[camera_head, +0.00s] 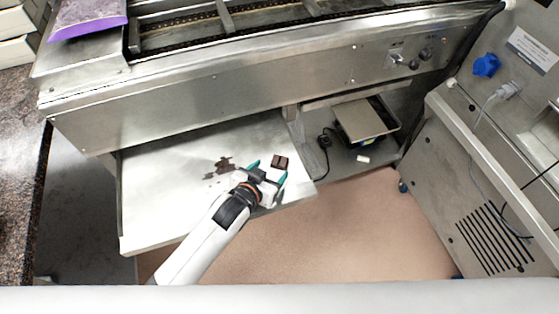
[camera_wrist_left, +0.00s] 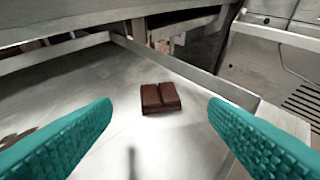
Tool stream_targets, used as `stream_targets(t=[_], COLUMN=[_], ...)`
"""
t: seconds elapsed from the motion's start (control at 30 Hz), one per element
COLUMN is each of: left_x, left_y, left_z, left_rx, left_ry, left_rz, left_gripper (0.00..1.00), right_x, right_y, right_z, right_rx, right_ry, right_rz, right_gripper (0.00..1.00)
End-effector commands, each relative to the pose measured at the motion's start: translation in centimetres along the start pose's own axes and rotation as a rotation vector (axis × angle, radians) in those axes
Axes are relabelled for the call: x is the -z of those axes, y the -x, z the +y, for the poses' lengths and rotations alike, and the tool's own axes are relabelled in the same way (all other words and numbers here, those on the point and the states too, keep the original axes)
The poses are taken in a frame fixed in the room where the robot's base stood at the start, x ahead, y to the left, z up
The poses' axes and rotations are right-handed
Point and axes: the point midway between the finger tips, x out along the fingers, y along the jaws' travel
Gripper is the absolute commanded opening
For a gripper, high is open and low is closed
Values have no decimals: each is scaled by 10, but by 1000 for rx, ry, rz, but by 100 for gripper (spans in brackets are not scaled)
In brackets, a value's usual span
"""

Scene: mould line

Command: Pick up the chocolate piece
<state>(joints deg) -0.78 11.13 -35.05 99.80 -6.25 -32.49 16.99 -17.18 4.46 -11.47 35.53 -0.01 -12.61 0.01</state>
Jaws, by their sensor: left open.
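The chocolate piece (camera_head: 280,162) is a small dark brown block with a groove across it, lying on the metal tray near its right edge. It also shows in the left wrist view (camera_wrist_left: 160,98), flat on the tray and centred between the fingers, farther out than the fingertips. My left gripper (camera_head: 268,170) is open with teal fingers; they also frame the left wrist view (camera_wrist_left: 160,130). The gripper is empty and just short of the chocolate, not visibly touching it. My right gripper is not in view.
The metal tray (camera_head: 150,190) has a brown chocolate smear (camera_head: 222,166) left of the gripper. A scale (camera_head: 365,121) and a small white block (camera_head: 363,158) are to the right. The steel conveyor machine (camera_head: 230,90) stands behind; a purple bag (camera_head: 88,17) lies at upper left.

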Motion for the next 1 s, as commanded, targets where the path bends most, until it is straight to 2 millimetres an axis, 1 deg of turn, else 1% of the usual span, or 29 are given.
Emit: stream_targets(t=[0.17, 0.3, 0.43, 0.57, 0.77, 0.87, 1.0], left_x=[-1, 0, 0, 1, 1, 1, 1], left_y=[-13, -33, -47, -53, -53, -53, -53], left_z=[0, 1, 0, 0, 0, 0, 0], left_rx=[0, -1, 0, 0, 0, 0, 0], left_ry=[-1, -1, 0, 0, 0, 0, 0], left_rz=[-1, 1, 0, 1, 1, 1, 1], left_gripper=[68, 68, 68, 68, 68, 54, 31], right_x=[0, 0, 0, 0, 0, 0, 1], right_y=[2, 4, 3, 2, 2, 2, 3], right_z=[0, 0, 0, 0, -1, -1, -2], right_rx=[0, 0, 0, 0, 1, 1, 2], right_ry=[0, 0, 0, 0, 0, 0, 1], right_rz=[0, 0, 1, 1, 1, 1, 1], right_gripper=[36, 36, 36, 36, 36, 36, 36])
